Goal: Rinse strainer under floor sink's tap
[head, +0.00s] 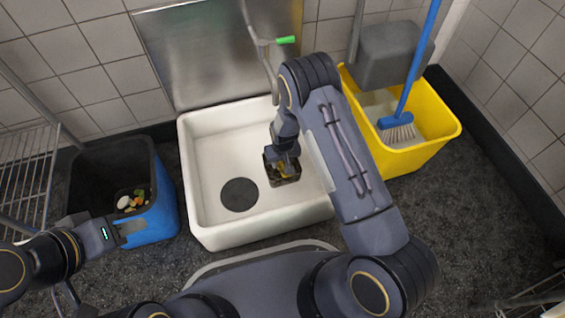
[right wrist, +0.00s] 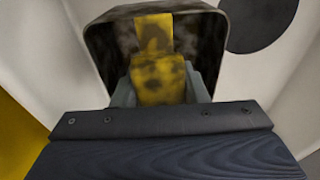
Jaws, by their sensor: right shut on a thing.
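The strainer (head: 284,181) is a small dark rectangular basket with a yellow handle, over the right part of the white floor sink (head: 215,222). In the right wrist view the basket (right wrist: 108,45) and its yellow handle carry dark smudges. My right gripper (head: 283,160) is shut on the yellow handle, whose near end fills the space between the fingers. The tap (head: 262,45), a grey pipe with a green lever, is on the wall behind the sink; my right arm hides part of it. No water shows. My left gripper (head: 130,229) is at the blue bin, its fingers unclear.
The blue bin (head: 158,212) with a black liner holds food scraps (head: 131,199) left of the sink. A yellow mop bucket (head: 440,138) with a blue brush (head: 397,128) stands right. A wire rack (head: 28,180) is at the far left. The drain (head: 239,195) is dark and round.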

